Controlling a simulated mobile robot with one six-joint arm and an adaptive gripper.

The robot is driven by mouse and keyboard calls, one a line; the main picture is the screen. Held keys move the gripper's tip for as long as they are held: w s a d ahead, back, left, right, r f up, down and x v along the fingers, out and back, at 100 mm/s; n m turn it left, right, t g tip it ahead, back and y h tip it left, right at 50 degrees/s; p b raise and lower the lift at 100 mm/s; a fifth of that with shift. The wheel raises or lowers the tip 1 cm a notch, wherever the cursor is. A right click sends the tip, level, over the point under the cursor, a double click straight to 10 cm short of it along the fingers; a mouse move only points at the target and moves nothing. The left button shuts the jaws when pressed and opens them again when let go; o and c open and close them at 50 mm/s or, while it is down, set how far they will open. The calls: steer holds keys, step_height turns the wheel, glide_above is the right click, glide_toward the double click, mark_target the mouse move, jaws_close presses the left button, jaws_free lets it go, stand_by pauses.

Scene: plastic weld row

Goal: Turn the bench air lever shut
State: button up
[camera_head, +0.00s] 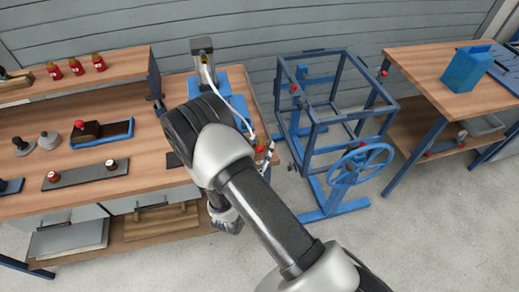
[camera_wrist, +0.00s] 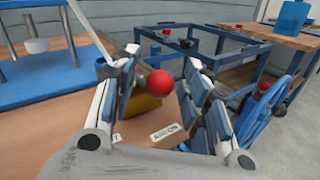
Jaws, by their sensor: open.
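The air lever's round red knob (camera_wrist: 160,82) shows in the wrist view, between the two fingers of my gripper (camera_wrist: 164,98). The fingers are spread on either side of it, with visible gaps, so my gripper is open and holds nothing. A brass-yellow valve body (camera_wrist: 142,106) sits below and left of the knob, partly hidden by it and the left finger. A white label reading "AIR ON" (camera_wrist: 167,132) lies on the bench below. A second label (camera_wrist: 116,138) is mostly covered by the left finger. In the head view my arm hides most of the lever.
A blue press stand (camera_wrist: 55,82) with a pale hose is at the left in the wrist view. A blue frame (camera_head: 335,115) with a blue handwheel (camera_head: 360,165) stands right of the bench (camera_head: 60,150). Another table (camera_head: 440,95) carries a blue container (camera_head: 467,68).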

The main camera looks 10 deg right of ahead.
steer(key=shift+c, duration=0.6)
steer(key=c, duration=0.9)
